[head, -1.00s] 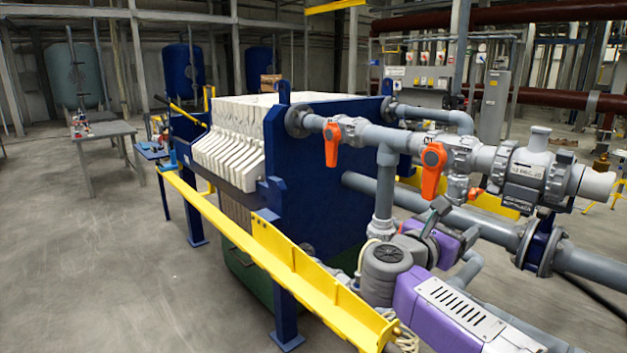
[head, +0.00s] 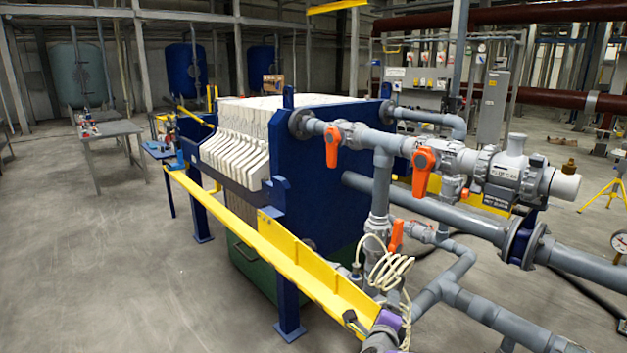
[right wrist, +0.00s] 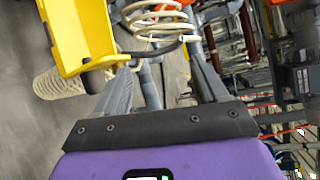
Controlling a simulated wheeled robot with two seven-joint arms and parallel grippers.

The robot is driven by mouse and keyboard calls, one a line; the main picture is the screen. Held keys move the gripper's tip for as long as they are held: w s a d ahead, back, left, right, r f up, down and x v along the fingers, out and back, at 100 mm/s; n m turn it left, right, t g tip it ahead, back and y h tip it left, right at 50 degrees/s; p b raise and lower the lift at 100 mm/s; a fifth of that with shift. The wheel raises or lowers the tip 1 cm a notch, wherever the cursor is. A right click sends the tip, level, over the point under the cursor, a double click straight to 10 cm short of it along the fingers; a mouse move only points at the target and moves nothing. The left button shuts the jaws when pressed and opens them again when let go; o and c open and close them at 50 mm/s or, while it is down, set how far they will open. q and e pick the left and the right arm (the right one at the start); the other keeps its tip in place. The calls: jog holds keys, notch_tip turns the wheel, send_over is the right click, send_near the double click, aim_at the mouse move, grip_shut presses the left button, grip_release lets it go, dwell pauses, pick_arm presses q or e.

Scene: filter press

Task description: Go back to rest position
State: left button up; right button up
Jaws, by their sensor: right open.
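My right gripper (right wrist: 160,65) is open, its two grey fingers apart with nothing seen held between them. Its purple body fills the bottom of the right wrist view. In the head view only a small grey and purple part of my right arm shows at the bottom edge, near the end of the yellow rail. The yellow rail (right wrist: 80,35) and a coiled cream hose (right wrist: 155,18) lie close ahead of the fingers; contact cannot be told. My left gripper is not in view.
The blue filter press (head: 315,195) with white plates (head: 233,158) stands in the middle. Its yellow rail (head: 290,268) runs towards me. Grey pipes with orange-handled valves, such as the orange handle (head: 424,172), fill the right. Open floor (head: 110,270) lies left.

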jog(key=s+a+f+n+g+y+p, duration=0.15)
jog(key=s+f+n, duration=0.25)
jog(key=f, duration=0.4)
jog(key=s+a+f+n+g+y, duration=0.2)
jog(key=s+f+n+g, duration=0.1)
jog(key=s+f+n, duration=0.3)
jog(key=s+a+f+n+g+y+p, duration=0.1)
jog(key=s+a+f+n+g+y, duration=0.15)
jog(key=f, duration=0.65)
jog(key=s+a+f+n+g+y+p, duration=0.1)
jog(key=s+f+n+g, duration=0.2)
jog(key=s, duration=0.9)
jog(key=s+a+f+n+g+y+p, duration=0.1)
jog(key=s+f+n+g, duration=0.3)
jog(key=s, duration=0.9)
jog(key=f+n+y, duration=0.1)
jog(key=f+n, duration=0.1)
jog(key=shift+a+n+g, duration=0.3)
jog(key=shift+a+n, duration=0.05)
jog(key=shift+w, duration=0.15)
